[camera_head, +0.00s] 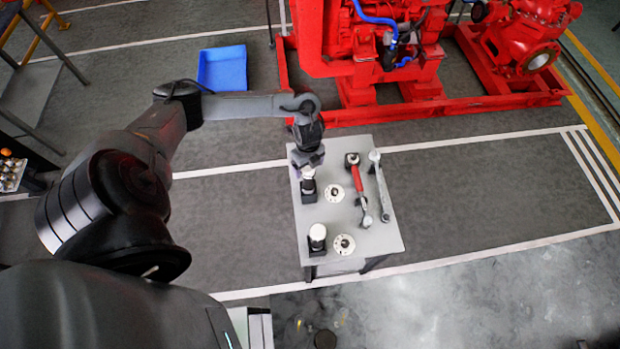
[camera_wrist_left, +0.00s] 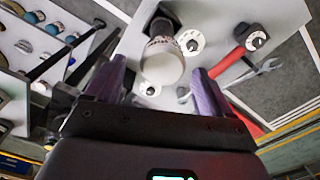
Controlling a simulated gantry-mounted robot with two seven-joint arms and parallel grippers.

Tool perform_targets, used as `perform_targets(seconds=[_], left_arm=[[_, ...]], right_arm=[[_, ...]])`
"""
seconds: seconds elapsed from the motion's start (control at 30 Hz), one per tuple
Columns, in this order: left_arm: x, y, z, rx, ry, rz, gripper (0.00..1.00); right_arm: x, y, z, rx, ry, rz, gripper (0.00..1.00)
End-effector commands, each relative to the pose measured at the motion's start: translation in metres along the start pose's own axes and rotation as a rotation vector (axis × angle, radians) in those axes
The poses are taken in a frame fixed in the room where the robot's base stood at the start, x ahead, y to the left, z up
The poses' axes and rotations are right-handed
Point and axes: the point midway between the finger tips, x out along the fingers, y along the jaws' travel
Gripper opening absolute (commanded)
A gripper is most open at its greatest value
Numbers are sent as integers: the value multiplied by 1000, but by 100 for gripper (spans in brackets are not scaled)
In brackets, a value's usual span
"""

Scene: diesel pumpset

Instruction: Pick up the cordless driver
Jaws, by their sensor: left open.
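No tool in view is clearly marked as the cordless driver. A black-based piece with a white cylindrical top (camera_head: 308,188) stands near the left edge of the grey table (camera_head: 384,241). My left gripper (camera_head: 309,163) is open, pointing down at its white end. In the left wrist view, the white cylinder (camera_wrist_left: 163,62) shows between the two open fingers (camera_wrist_left: 159,72); I cannot tell whether they touch it. A similar black and white piece (camera_head: 317,237) stands at the table's front left. A red-handled tool with a dark end (camera_head: 358,180) lies to the right. My right gripper is not in view.
Two white discs with dark centres (camera_head: 335,193) (camera_head: 344,244) lie beside the black and white pieces. A long grey wrench (camera_head: 381,188) lies at the table's right. A red pumpset (camera_head: 420,108) and a blue bin (camera_head: 223,69) are behind. Floor right of the table is clear.

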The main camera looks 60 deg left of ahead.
Motion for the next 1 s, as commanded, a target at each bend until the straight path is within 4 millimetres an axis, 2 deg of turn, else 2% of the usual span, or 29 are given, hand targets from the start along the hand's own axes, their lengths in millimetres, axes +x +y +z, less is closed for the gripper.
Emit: perform_targets(seconds=[0.27,0.63,0.97,1.0], left_arm=[[16,0,1,-1,0,0,82],[59,0,6,-1,0,-1,82],[65,-1,6,1,-1,-2,82],[64,-1,6,1,-1,-2,78]], right_arm=[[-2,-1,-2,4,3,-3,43],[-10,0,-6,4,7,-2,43],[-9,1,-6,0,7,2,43],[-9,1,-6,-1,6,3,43]])
